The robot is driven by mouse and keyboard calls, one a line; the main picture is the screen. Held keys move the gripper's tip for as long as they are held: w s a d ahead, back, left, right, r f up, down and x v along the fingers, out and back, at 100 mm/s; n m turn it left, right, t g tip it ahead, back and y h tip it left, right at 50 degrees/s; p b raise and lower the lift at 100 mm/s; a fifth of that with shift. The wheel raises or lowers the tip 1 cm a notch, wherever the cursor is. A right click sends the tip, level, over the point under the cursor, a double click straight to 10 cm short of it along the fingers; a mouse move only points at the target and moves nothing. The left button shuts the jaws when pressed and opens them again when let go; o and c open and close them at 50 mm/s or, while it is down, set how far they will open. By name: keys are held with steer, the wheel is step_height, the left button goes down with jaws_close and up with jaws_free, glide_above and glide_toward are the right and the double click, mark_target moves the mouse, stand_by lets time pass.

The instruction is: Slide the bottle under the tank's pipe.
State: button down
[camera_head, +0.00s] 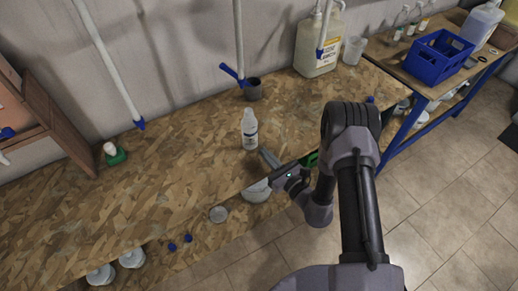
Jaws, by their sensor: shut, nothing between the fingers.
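A small white bottle (249,130) stands upright on the chipboard bench, near its middle. My gripper (267,157) is shut and empty, low over the bench's front edge. Its tips are just to the right of and in front of the bottle's base; I cannot tell whether they touch it. Several pale pipes come down from above: a left pipe (108,63) with a blue tip over open bench, a middle pipe (238,35) with a blue valve (234,75), and a right pipe (325,28) by a jug. The tank is out of view.
A dark grey cup (253,91) stands by the middle pipe. A large jug (316,50) and a clear beaker (353,51) stand at the back right. A green-and-white item (114,154) lies at the left. The bench (170,180) is clear between it and the bottle.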

mark_target(254, 141)
steer(key=shift+b+x, duration=0.45)
steer(key=shift+x, duration=1.65)
steer(key=x, duration=0.3)
steer(key=shift+w+a, duration=0.2)
steer(key=shift+a, duration=0.05)
steer(key=shift+d, duration=0.15)
